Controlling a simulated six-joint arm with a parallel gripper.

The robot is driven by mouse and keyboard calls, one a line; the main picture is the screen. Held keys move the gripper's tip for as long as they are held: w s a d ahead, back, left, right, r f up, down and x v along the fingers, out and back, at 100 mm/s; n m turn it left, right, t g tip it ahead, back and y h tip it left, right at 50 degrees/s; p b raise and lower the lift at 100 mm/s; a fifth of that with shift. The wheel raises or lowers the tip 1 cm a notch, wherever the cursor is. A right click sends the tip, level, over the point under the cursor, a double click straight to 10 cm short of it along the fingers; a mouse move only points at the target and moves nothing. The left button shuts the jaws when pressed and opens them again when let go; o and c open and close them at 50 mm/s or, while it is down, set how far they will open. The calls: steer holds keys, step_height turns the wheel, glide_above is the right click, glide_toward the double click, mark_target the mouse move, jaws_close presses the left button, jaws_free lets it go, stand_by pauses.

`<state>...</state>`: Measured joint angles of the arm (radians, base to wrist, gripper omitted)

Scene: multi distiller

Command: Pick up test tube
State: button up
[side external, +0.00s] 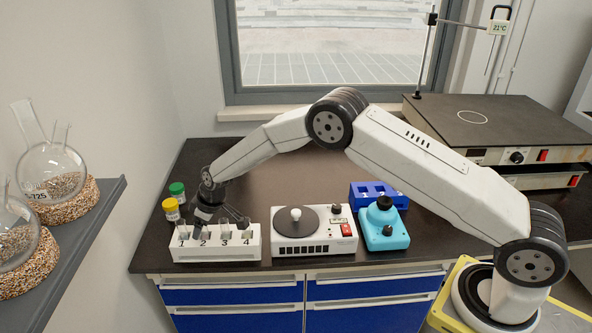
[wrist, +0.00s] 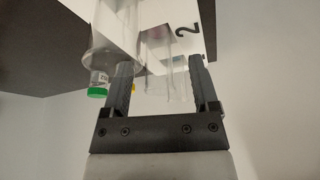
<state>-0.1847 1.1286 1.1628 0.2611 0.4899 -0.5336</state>
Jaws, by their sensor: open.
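A white rack (side external: 217,252) numbered 1 to 4 stands at the front left of the bench. Clear test tubes stand in it, small and partly hidden by my gripper in the side view. My gripper (side external: 213,219) is over the rack, pointing down. In the wrist view my gripper (wrist: 161,64) is open, and a clear test tube (wrist: 168,62) by the number 2 appears between its fingers, with a visible gap to the right finger. Another clear tube (wrist: 115,35) shows larger, overlapping the left finger's side. Whether any finger touches glass I cannot tell.
Vials with a green cap (side external: 177,188) and a yellow cap (side external: 171,206) stand behind the rack's left end. A stirrer with a round plate (side external: 297,220), a turquoise device (side external: 383,230) and a blue rack (side external: 366,192) are to the right. The bench behind is clear.

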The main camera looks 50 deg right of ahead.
steer(key=shift+c, duration=0.2)
jaws_close()
steer(key=shift+r, duration=0.1)
steer(key=shift+r, duration=4.95)
